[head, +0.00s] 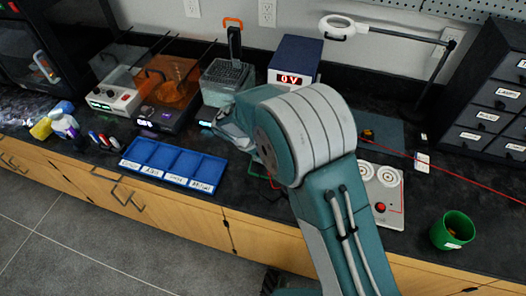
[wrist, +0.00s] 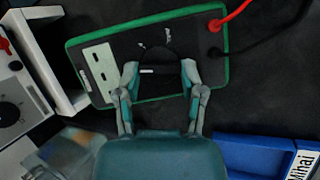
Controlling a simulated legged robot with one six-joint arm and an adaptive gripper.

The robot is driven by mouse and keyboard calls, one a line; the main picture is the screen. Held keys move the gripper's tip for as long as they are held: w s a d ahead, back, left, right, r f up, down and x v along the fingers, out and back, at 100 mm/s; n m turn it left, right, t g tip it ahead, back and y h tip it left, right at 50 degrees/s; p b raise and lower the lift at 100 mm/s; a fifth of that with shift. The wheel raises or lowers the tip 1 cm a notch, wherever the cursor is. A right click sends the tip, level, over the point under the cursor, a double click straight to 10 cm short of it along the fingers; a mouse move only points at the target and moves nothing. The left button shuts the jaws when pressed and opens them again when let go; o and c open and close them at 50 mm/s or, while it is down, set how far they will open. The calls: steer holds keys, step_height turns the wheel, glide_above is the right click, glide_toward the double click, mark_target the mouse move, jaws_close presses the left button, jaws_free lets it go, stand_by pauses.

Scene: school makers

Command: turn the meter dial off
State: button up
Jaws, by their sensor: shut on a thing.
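The meter (wrist: 205,72) lies on the dark bench in the wrist view, with a black face, a green rim and a pale panel (wrist: 100,70) at its left. Its round black dial (wrist: 160,60) has a white mark. My gripper (wrist: 159,70) has one finger on each side of the dial and is shut on it. The fingers hide the sides of the dial, and I cannot read its setting. A red lead and a black lead run from the meter's right end. In the head view my arm hides most of the meter.
A blue compartment tray (head: 172,163) lies left of my arm and shows at the wrist view's lower right (wrist: 250,150). A power supply (head: 295,58) reading 0V stands behind. A green cup (head: 453,231) and a white board (head: 388,212) are at right.

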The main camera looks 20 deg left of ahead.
steer(key=shift+s+f+n+t, duration=0.2)
steer(key=shift+n+t, duration=0.1)
steer(key=shift+n, duration=0.7)
steer(key=o, duration=1.1)
steer(key=shift+w, duration=0.1)
steer(key=shift+o, duration=0.2)
steer(key=shift+r, duration=0.15)
steer(key=shift+a+r, duration=0.15)
steer(key=shift+r, duration=0.1)
steer(key=v, duration=1.1)
